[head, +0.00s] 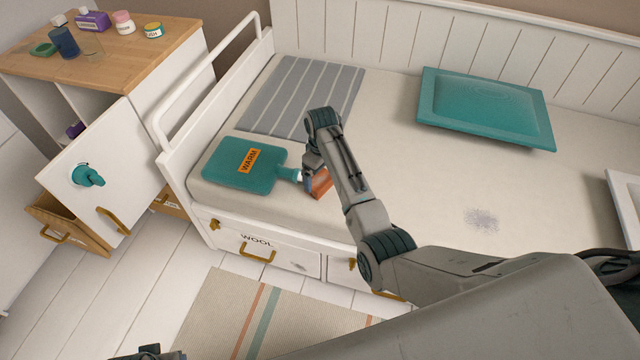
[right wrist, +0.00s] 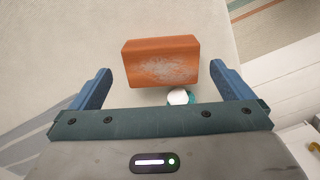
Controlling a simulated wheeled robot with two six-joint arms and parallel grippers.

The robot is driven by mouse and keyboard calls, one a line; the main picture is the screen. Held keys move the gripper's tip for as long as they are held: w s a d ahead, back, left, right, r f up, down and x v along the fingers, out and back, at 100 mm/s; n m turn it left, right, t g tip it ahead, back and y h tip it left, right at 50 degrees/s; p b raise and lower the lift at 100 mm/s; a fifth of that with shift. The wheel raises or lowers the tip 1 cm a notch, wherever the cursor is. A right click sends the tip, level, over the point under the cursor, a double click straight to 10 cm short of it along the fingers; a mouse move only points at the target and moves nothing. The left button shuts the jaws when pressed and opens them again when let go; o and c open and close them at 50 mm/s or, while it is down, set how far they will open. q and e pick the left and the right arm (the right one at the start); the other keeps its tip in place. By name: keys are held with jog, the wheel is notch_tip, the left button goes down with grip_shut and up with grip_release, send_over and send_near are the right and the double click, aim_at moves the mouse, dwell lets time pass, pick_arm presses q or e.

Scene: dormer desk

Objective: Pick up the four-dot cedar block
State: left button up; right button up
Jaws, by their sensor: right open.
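An orange-brown wooden block (head: 322,183) lies on the bed near its front edge, partly hidden by my right gripper (head: 309,180) in the head view. In the right wrist view the block (right wrist: 160,62) lies between and just beyond the two blue fingers of the right gripper (right wrist: 160,78). The fingers are open, with a gap on each side of the block. The block's visible face has a grey scuffed patch; I cannot make out any dots. My left gripper is not clearly in view.
A teal hot-water bottle (head: 225,167) marked WARM lies left of the block, its neck near the gripper. A striped grey cloth (head: 290,95) and a teal cushion (head: 487,105) lie farther back. A white bed rail (head: 205,85) stands at the left.

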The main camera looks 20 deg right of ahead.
aim_at(320, 180)
pick_arm(q)
jog(key=shift+v, duration=1.1)
pick_arm(e)
jog(key=shift+w+a+f, duration=0.1)
jog(key=shift+a+f, duration=0.1)
jog(key=shift+f, duration=1.75)
pick_arm(q)
jog(key=shift+w, duration=0.2)
pick_arm(e)
jog(key=c, duration=0.9)
jog(key=shift+r, duration=0.15)
